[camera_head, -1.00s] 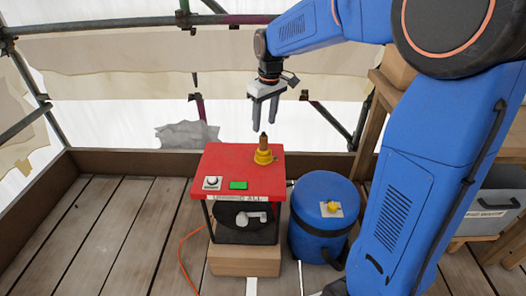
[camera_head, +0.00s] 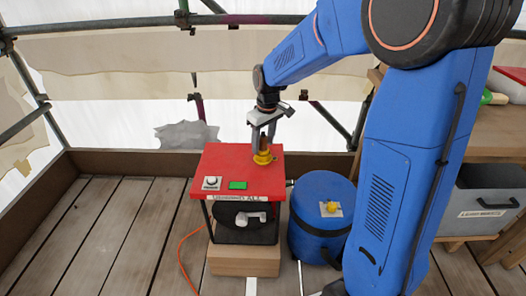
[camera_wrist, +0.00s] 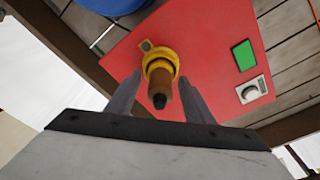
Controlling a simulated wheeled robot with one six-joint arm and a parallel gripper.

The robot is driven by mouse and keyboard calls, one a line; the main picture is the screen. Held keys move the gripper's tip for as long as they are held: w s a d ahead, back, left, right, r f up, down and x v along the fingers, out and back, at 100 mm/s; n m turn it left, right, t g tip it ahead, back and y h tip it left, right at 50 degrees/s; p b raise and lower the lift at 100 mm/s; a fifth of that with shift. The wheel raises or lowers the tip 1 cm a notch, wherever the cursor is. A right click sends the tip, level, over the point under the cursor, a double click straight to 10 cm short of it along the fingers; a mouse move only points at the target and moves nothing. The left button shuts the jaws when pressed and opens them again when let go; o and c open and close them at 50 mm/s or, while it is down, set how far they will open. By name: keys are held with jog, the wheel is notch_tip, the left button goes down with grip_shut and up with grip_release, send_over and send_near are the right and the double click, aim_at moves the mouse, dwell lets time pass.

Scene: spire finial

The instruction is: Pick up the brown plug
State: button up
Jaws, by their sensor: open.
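The brown plug (camera_wrist: 158,84) stands upright in a yellow collar (camera_head: 262,158) on the red top of a box-like stand (camera_head: 225,176). The plug has a dark tip. My gripper (camera_head: 262,148) points down at the plug from above. In the wrist view, its two grey fingers lie on either side of the plug, with gaps visible, and the gripper (camera_wrist: 158,98) is open. In the head view the fingers partly hide the plug.
The red top also carries a white knob (camera_head: 211,183) and a green panel (camera_head: 238,185). A blue drum (camera_head: 320,205) with a yellow fitting stands close to its right. An orange cable (camera_head: 182,250) runs on the plank floor. A shelf with a grey bin (camera_head: 487,205) is at the right.

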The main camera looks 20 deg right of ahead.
jog(key=shift+c, duration=0.6)
jog(key=c, duration=0.9)
